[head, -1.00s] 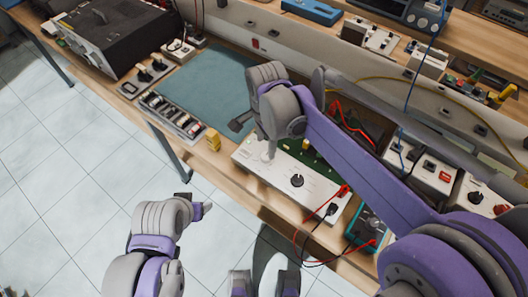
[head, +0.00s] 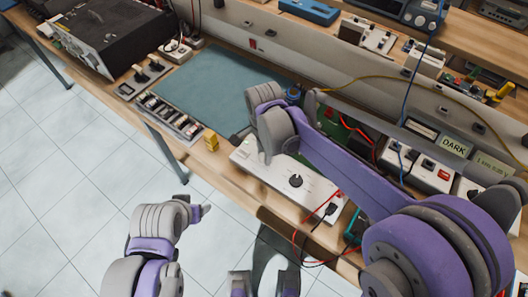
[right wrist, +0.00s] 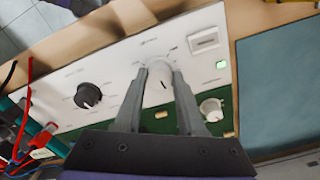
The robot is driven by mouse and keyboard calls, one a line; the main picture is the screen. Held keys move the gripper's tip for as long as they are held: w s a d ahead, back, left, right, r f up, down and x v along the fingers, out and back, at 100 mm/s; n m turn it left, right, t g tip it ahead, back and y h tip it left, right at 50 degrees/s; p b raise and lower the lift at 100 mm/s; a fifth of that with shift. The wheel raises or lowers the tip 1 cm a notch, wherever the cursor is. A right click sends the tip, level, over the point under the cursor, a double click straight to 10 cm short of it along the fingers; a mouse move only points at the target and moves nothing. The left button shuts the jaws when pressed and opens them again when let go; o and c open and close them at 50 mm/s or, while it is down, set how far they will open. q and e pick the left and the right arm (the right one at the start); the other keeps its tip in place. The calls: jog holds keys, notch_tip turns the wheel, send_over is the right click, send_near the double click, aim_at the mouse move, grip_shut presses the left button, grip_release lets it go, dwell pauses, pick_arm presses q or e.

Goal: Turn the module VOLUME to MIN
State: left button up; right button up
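The white module panel (head: 318,199) lies on the bench below my right arm. It carries a black knob (head: 296,181), also in the right wrist view (right wrist: 88,95). In the right wrist view a larger white knob (right wrist: 160,76) with a dark pointer line sits between the fingertips of my right gripper (right wrist: 160,82). The fingers flank it closely; whether they press on it I cannot tell. The panel's lettering is too blurred to read. In the head view my right gripper (head: 268,157) hides that knob. My left gripper (head: 199,207) hangs over the floor, apart from the bench.
A small white knob (right wrist: 211,108) and a lit green indicator (right wrist: 222,64) are close to my right fingers. Red and black leads (head: 325,212) lie at the panel's right end. The teal mat (head: 210,85) is clear.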

grip_shut()
jog(key=shift+n, duration=0.3)
jog(key=n, duration=0.5)
jog(key=shift+b, duration=0.3)
jog(key=n, duration=0.6)
jog(key=shift+n, duration=0.3)
jog(key=n+b, duration=0.1)
jog(key=n, duration=1.2)
